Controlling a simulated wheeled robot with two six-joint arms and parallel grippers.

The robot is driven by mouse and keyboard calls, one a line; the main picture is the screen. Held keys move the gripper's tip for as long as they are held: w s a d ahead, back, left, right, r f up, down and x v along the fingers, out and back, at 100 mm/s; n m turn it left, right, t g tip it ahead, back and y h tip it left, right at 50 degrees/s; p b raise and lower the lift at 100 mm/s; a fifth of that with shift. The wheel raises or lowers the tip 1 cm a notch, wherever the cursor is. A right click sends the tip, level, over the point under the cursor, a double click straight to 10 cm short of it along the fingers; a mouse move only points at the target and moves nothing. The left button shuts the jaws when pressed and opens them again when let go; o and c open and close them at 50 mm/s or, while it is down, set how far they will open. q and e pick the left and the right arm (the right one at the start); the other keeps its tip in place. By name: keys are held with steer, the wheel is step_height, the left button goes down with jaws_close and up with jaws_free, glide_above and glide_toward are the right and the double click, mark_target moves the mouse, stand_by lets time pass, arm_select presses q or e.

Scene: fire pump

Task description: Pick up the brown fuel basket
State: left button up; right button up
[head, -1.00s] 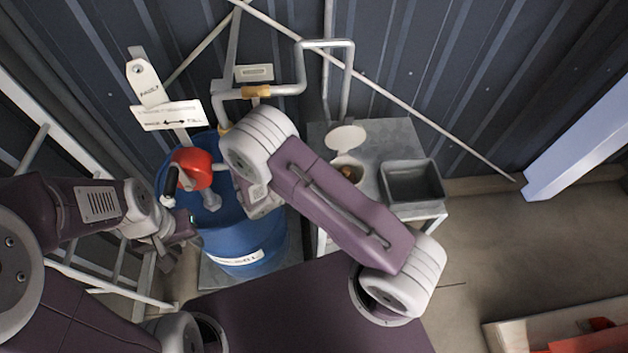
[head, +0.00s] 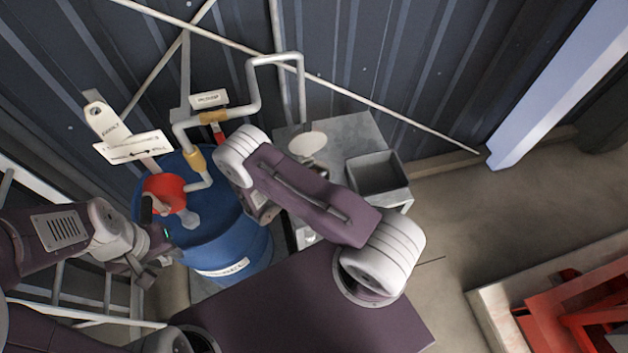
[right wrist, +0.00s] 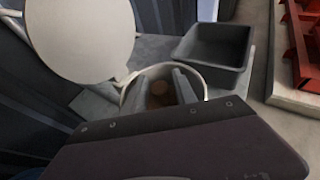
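The brown fuel basket (right wrist: 159,93) shows in the right wrist view as a small dark brown patch inside a round white-rimmed pot (right wrist: 205,82). Its outline is mostly hidden. My right gripper (right wrist: 160,86) points down into the pot. Its two grey fingers are apart, one on each side of the brown patch, and I cannot tell if they touch it. In the head view my right arm hides the basket and the right fingertips. My left gripper (head: 150,272) hangs left of the blue drum, away from the pot, its fingers too small to judge.
The pot's round white lid (right wrist: 80,38) stands open beside it. A grey open bin (head: 376,173) sits right of the pot on the grey metal stand (head: 350,130). The blue drum (head: 225,245) with a red pump and pipes stands left. A red-filled tray (head: 490,310) lies lower right.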

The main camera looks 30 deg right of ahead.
steer(key=shift+a, duration=0.1)
jaws_close()
stand_by(1.3)
